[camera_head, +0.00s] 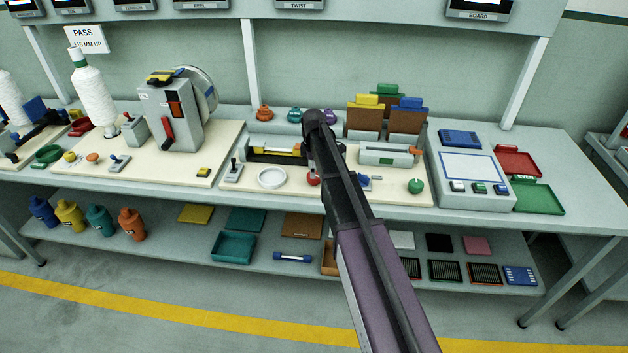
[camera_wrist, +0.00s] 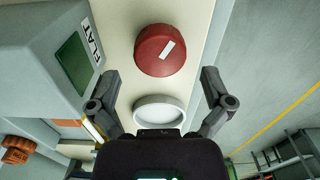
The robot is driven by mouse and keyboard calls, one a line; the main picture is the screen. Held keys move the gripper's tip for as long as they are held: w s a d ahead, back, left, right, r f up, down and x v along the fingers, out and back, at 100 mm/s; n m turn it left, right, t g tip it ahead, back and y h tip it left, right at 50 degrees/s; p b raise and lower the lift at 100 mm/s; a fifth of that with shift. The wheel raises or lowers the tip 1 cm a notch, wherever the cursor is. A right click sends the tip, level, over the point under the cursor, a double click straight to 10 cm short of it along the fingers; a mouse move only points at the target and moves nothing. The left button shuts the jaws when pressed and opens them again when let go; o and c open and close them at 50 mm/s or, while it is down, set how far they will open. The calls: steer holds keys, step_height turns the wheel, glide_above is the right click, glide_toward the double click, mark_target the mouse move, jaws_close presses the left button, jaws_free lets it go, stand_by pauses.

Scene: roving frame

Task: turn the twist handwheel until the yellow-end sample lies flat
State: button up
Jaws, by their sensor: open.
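A red round knob (camera_wrist: 162,52) with a white mark, which looks like the handwheel, sits on the cream board ahead of my open, empty gripper (camera_wrist: 160,78) in the wrist view. My fingers stand either side, nearer than the knob, with no contact visible. In the head view the knob (camera_head: 313,181) shows partly beside my arm, which hides my gripper. A yellow piece (camera_head: 285,150), possibly the sample's end, lies in a dark fixture; my arm covers part of it, so its tilt cannot be judged. A grey housing (camera_wrist: 40,45) bears a green window and the label FLAT.
A white round dish (camera_wrist: 160,109) lies between my fingers in the wrist view, and on the board in the head view (camera_head: 271,178). A green knob (camera_head: 415,186) stands right. Colored stoppers (camera_head: 265,112) and upright boards (camera_head: 405,118) stand behind. The bench's front edge is close.

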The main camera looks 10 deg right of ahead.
steer(key=shift+f+b, duration=1.15)
steer(key=shift+f, duration=0.25)
steer(key=c, duration=1)
